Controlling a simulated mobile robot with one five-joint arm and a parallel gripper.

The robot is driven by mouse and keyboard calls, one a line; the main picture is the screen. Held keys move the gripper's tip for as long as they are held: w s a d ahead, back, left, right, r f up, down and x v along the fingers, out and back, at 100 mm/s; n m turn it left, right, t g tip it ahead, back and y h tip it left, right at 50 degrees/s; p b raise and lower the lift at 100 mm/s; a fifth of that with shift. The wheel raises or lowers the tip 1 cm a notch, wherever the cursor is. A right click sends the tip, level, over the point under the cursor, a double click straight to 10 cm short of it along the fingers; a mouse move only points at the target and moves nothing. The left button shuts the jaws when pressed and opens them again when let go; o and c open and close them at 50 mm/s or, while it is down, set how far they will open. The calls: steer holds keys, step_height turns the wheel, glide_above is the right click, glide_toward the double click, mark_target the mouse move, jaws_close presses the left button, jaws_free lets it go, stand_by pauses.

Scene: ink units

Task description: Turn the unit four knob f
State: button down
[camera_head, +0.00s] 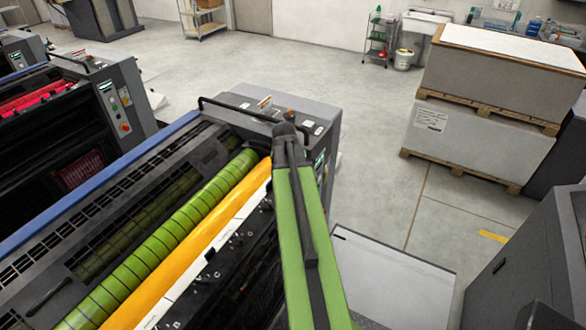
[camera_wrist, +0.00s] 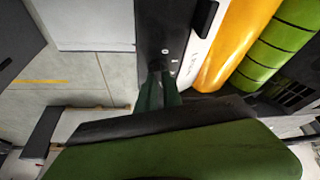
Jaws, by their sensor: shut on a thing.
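The ink unit with the yellow roller (camera_head: 190,257) and the segmented green roller (camera_head: 140,267) lies below and left of my arm in the head view. A row of small dark knobs (camera_head: 240,237) runs along the pale strip beside the yellow roller. In the wrist view, the pale strip (camera_wrist: 196,46) and yellow roller (camera_wrist: 235,45) are at upper right. My gripper (camera_wrist: 157,72) reaches to the dark edge of this strip and is shut on a small knob, which its fingers mostly hide. I cannot read the knob's letter. In the head view my arm hides the gripper.
A white-topped surface (camera_head: 390,275) lies right of the unit. A unit with a red roller (camera_head: 35,98) stands at left. Pallets with large pale stacks (camera_head: 475,140) stand at the right. Grey floor (camera_head: 375,165) between them is clear.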

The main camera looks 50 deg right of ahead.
steer(key=shift+a+m, duration=0.25)
steer(key=shift+m, duration=0.15)
steer(key=c, duration=1.5)
jaws_free()
steer(key=shift+w, duration=0.1)
steer(key=shift+d, duration=0.1)
steer(key=p+v, duration=1.6)
steer(key=v, duration=0.1)
steer(key=shift+r, duration=0.25)
steer(key=shift+w, duration=0.1)
